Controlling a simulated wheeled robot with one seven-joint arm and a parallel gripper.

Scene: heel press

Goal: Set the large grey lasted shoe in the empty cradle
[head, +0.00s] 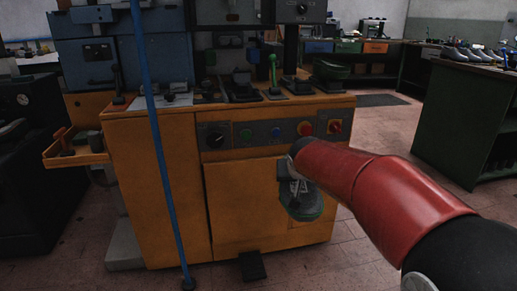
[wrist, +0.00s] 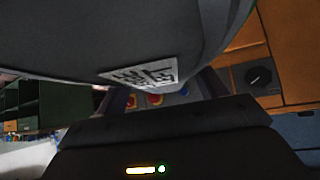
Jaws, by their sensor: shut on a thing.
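The large grey lasted shoe (head: 304,206) hangs in front of the orange machine's lower panel in the head view. In the wrist view the shoe (wrist: 150,40) fills the upper part, with a white printed label on it. My gripper (head: 295,182) is shut on the shoe; the fingers are small and partly hidden in the head view. Dark cradle-like fixtures (head: 241,92) stand on the machine's top, above and left of the shoe. I cannot tell for sure which one is the empty cradle.
The orange machine (head: 155,185) has a front control panel with a red button (head: 306,128) and a knob. A blue upright pole (head: 160,140) stands before it. A green lever (head: 273,70) rises from its top. A green bench (head: 455,120) with shoes is at right; floor between is clear.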

